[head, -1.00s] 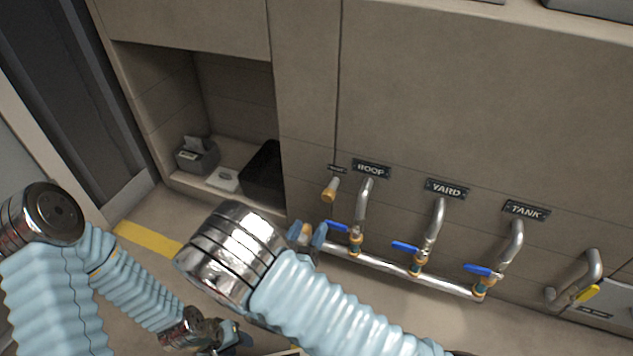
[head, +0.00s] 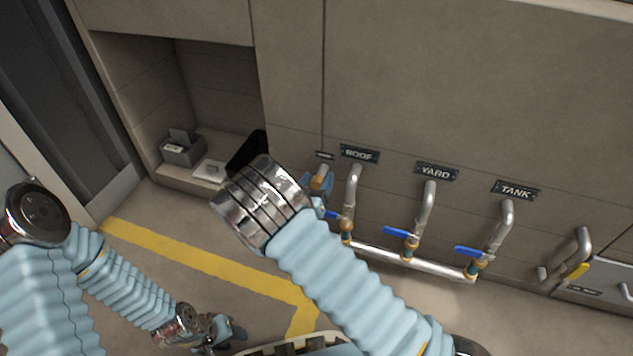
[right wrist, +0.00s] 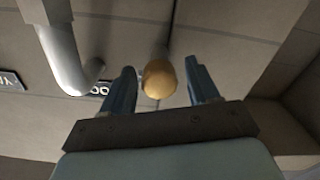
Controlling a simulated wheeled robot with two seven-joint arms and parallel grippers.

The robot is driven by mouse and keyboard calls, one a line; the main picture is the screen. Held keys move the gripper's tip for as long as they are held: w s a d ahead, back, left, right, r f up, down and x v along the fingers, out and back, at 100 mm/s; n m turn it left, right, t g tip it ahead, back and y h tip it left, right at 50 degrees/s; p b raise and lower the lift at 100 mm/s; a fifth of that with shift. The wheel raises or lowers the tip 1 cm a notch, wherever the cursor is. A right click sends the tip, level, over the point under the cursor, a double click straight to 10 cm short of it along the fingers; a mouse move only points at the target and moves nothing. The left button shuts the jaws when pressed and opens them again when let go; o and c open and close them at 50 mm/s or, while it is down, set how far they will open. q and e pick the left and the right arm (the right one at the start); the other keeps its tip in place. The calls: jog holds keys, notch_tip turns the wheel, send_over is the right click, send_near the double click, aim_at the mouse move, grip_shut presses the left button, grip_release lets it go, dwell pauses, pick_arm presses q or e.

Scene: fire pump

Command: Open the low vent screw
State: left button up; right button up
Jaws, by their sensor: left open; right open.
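A short grey stub with a round brass end (right wrist: 160,79) stands out from the wall, left of the ROOF pipe; its label is too small to read. I take it to be the vent screw. In the right wrist view the brass end shows between the two blue fingers of my right gripper (right wrist: 162,88). The fingers are open, with a gap on each side. In the head view my right gripper (head: 318,186) is at the stub and partly hides it. My left gripper (head: 224,334) is low at the left, open and away from the wall.
Pipes under the ROOF (head: 359,154), YARD (head: 436,171) and TANK (head: 515,190) labels have blue levers and join a low horizontal pipe (head: 385,255). A recess at the left holds a grey box (head: 182,150) and a black bin (head: 249,152). Yellow floor tape (head: 190,260) lies below.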

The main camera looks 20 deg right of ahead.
jog(key=c, duration=1)
jog(key=shift+c, duration=0.2)
